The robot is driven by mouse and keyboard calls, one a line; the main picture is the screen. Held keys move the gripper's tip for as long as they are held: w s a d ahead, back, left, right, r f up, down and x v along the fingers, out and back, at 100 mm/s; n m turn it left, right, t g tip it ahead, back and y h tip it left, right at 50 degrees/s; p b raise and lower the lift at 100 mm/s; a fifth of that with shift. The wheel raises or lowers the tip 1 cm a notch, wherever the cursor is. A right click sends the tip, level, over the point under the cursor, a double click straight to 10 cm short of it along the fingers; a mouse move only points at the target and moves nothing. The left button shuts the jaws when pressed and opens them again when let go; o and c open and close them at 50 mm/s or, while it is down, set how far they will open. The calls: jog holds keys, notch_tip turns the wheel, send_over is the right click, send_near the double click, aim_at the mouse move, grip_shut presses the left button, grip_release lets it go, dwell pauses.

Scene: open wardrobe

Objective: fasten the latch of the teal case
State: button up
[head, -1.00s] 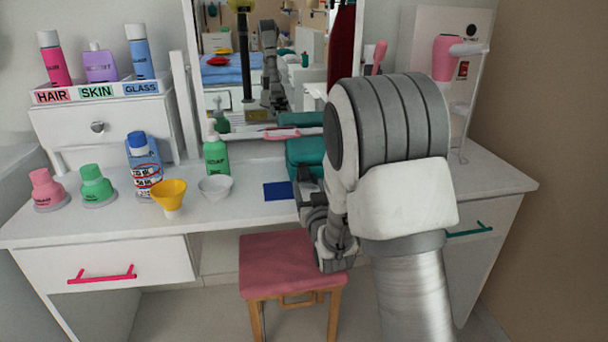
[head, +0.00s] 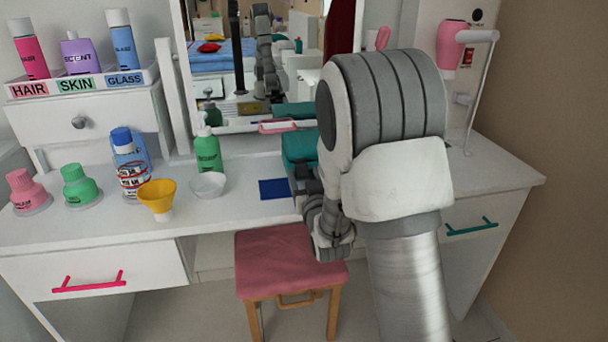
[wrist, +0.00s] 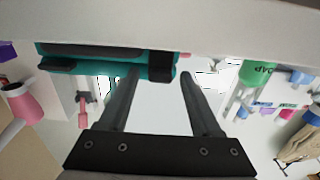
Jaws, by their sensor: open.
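The teal case (head: 297,147) stands on the vanity top in front of the mirror, partly hidden behind my arm in the head view. In the wrist view the case (wrist: 105,58) spans the upper left, with a dark block (wrist: 160,66) at its right end that may be the latch. My gripper (wrist: 160,76) is open, with its fingertips on either side of that dark block. The left fingertip overlaps the case's edge; I cannot tell whether it touches. Whether the lid is fully down is unclear.
A dark blue square (head: 273,189) lies left of my gripper. A green soap bottle (head: 208,153), a white bowl (head: 208,185) and a yellow funnel-shaped cup (head: 157,196) stand further left. A pink hair dryer (head: 449,48) hangs at right. A pink stool (head: 285,258) is below.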

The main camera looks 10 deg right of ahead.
jog(key=shift+c, duration=0.3)
grip_shut()
jog(key=shift+r+p, duration=0.35)
jog(key=shift+p, duration=0.25)
jog(key=shift+w+r+g+p, duration=0.35)
jog(key=shift+g+p, duration=0.35)
jog(key=shift+p, duration=0.5)
jog(key=shift+w+r+g+p, duration=0.1)
jog(key=shift+g+p, duration=0.4)
jog(key=shift+p, duration=0.35)
jog(key=shift+g+p, duration=0.3)
jog(key=shift+f, duration=0.25)
